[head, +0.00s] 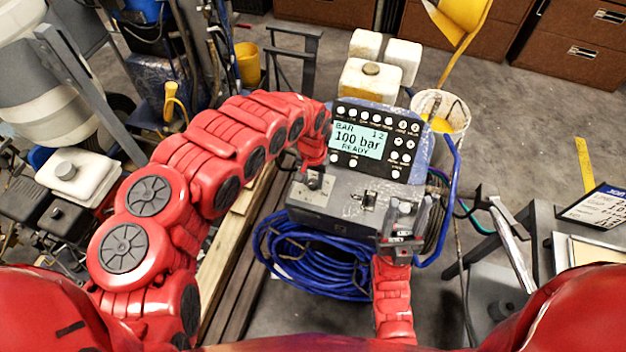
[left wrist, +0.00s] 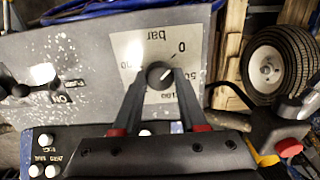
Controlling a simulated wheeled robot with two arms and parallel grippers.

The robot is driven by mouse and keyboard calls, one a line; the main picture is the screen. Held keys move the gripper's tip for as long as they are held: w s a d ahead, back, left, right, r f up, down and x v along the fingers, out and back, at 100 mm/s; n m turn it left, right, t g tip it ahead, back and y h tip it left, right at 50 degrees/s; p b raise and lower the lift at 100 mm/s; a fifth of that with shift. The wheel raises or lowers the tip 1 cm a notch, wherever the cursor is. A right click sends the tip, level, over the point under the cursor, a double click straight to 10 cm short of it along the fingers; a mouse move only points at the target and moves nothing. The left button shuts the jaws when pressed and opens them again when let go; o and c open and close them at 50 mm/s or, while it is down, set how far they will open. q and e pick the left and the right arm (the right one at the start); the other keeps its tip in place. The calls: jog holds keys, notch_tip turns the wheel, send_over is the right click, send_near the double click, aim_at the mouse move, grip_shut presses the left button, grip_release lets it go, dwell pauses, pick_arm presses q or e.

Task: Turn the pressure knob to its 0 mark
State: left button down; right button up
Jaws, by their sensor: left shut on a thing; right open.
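The pressure knob (left wrist: 158,73) is small, dark and round, on a pale dial plate (left wrist: 160,45) in the left wrist view. The plate's print is upside down there: "bar" and 0 above, 50 at the right. A pale line on the knob slants up and right; its exact reading is unclear. My left gripper (left wrist: 160,76) is shut on the knob, a finger on each side. In the head view my left gripper (head: 312,166) is at the left of the grey console (head: 345,206), its fingers mostly hidden. My right gripper (head: 400,240) is open at the console's front right.
The display (head: 357,140) reads 100 bar, READY. A toggle switch (left wrist: 50,88) marked ON sits beside the dial. A blue hose coil (head: 310,262) hangs below the console. A bucket (head: 440,112) stands behind it, and a table (head: 545,225) at right.

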aim_at(313, 182)
dwell(0.3)
pick_arm(q)
jog(key=shift+c, duration=2.2)
grip_release()
notch_tip(313, 182, up, 7)
jog(key=shift+w+a+r, duration=0.1)
jog(key=shift+w+r, duration=0.05)
jog(key=shift+r, duration=0.05)
notch_tip(313, 182, up, 10)
jog(key=p, duration=0.5)
jog(key=shift+p, duration=0.3)
